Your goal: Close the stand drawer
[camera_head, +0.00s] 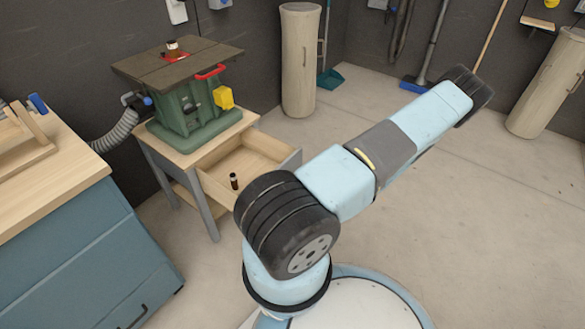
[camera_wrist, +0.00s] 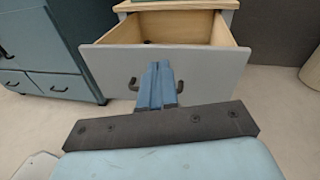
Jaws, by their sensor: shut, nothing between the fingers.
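The stand (camera_head: 205,137) is a wooden table with grey legs, and a green machine stands on it. Its drawer (camera_head: 270,148) is pulled open, with a small dark bottle (camera_head: 234,181) inside. In the wrist view, the grey drawer front (camera_wrist: 215,75) faces me, and the wooden sides of the open drawer show behind it. My gripper (camera_wrist: 160,72) is shut and empty, with its blue fingers in front of the drawer front, close to the dark handle (camera_wrist: 134,84). I cannot tell whether they touch it. In the head view, my arm hides the gripper and part of the drawer.
A blue cabinet with a wooden top (camera_head: 80,230) stands left of the stand. A grey hose (camera_head: 118,130) runs beside the machine.

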